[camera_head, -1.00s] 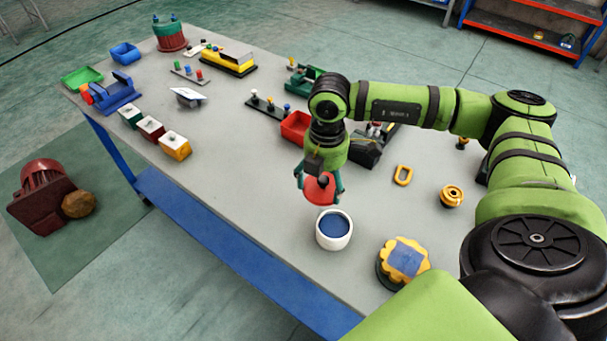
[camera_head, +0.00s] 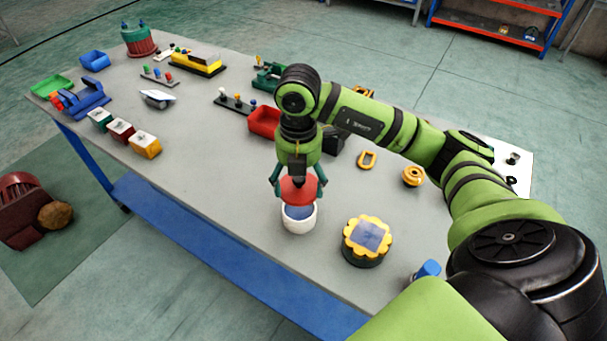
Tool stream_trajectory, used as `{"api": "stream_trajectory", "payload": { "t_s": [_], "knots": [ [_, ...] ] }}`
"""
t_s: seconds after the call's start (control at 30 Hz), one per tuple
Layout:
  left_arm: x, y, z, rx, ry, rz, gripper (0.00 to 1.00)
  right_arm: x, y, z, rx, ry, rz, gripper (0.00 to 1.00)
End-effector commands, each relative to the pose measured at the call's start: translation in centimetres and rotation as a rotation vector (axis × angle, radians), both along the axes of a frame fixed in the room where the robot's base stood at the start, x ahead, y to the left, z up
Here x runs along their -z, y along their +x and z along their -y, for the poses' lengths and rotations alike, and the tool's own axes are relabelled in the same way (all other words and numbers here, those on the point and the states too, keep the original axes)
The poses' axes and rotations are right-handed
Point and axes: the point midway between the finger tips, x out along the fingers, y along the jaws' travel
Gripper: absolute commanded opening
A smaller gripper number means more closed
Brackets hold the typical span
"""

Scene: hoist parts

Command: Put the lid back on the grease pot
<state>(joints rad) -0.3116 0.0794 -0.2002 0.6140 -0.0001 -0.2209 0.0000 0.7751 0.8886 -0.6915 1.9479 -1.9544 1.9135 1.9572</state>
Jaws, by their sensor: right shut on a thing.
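The grease pot (camera_head: 299,225) is a white round pot with a blue inside, standing upright near the front edge of the table. My right gripper (camera_head: 298,187) is shut on the red lid (camera_head: 298,192), which has a dark knob. The lid is over the back part of the pot's mouth and looks tilted. Blue still shows between the lid and the front rim. I cannot tell whether the lid touches the rim. My left gripper is not in view.
A yellow scalloped part with a blue top (camera_head: 367,240) stands right of the pot. A red bin (camera_head: 264,121) is behind the gripper. A yellow link (camera_head: 367,159) and a yellow ring part (camera_head: 413,176) lie to the right. The table (camera_head: 215,180) is clear left of the pot.

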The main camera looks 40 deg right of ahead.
Motion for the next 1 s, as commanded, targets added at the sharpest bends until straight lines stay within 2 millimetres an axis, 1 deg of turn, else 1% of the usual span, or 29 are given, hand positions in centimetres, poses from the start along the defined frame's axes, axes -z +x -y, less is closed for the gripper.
{"api": "stream_trajectory", "payload": {
  "t_s": [0.2,0.27,0.5,0.6,0.73,1.0],
  "knots": [
    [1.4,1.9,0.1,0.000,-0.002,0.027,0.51,1.9,0.0,0.0,0.001,0.000,-0.001,0.52],
    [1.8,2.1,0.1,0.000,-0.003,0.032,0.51,2.5,0.0,0.0,0.001,0.000,-0.001,0.51],
    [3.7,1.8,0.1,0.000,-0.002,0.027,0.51,4.9,0.0,0.0,0.001,-0.001,-0.001,0.51],
    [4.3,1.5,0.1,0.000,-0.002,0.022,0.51,5.6,0.0,0.0,0.001,-0.001,0.000,0.51],
    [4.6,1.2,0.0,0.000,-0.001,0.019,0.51,6.0,0.0,0.0,0.002,-0.001,0.000,0.51],
    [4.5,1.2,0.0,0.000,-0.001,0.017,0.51,6.0,0.0,0.0,0.002,-0.001,0.000,0.51]
  ]
}}
